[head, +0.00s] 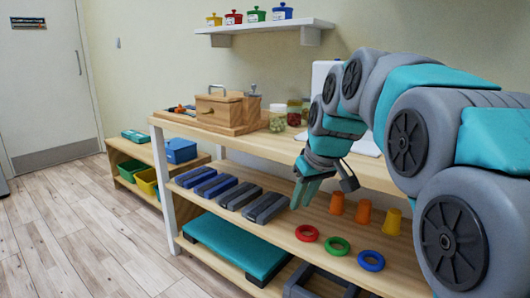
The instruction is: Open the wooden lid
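A wooden box (220,112) stands on a wooden board at the far left end of the long wooden bench. Its wooden lid (216,98) lies flat on top and looks closed. A grey metal handle (217,88) stands up from the lid. Nothing is visibly held.
Jars (278,118) stand right of the box. Cups (363,212), rings (338,246) and dark grey and blue blocks (238,195) lie on the shelf below. A wall shelf (265,25) with small coloured pots hangs above. The floor (95,235) at left is clear.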

